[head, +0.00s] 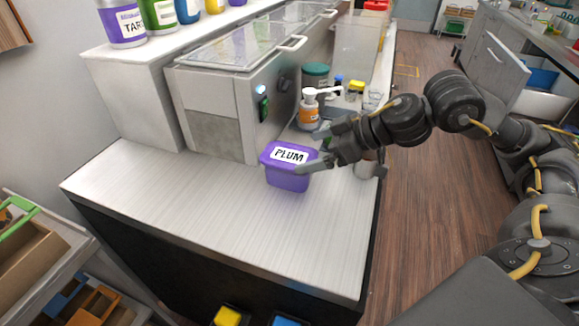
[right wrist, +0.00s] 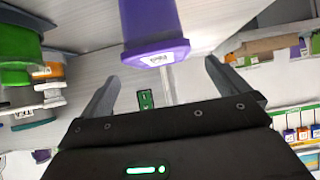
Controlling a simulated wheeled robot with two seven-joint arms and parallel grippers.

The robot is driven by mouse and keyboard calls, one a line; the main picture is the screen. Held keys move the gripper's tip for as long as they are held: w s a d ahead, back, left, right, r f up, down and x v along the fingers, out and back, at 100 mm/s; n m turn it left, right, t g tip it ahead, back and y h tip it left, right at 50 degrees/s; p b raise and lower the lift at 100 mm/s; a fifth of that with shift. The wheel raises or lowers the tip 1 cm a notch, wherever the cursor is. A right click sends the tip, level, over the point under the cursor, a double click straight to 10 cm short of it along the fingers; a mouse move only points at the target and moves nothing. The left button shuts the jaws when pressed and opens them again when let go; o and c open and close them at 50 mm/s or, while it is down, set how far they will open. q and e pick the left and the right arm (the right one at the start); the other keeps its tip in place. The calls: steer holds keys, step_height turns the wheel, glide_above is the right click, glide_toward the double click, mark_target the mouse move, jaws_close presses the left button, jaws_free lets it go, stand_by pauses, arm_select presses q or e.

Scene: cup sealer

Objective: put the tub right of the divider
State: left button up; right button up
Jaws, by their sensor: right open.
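A purple tub with a white lid label reading PLUM (head: 287,178) stands upright on the white counter (head: 200,195), in front of the grey sealing machine. My right gripper (head: 311,151) is open at the tub's right end, its near finger overlapping the tub's right side in the picture and its far finger beyond it. In the right wrist view the tub (right wrist: 152,25) is at the top middle, ahead of and between the two open fingers (right wrist: 161,70); contact cannot be told. I cannot pick out the divider with certainty. My left gripper is not in view.
The machine (head: 225,95) with clear lids stands behind the tub. An orange pump bottle (head: 309,114) and a dark green-lidded jar (head: 315,72) stand behind the gripper. Coloured tubs (head: 122,25) line the shelf at upper left. The counter left of the tub is clear.

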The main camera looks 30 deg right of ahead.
mark_target(294, 155)
steer(key=shift+x, duration=3.8)
steer(key=shift+d, duration=0.1)
steer(key=c, duration=1.2)
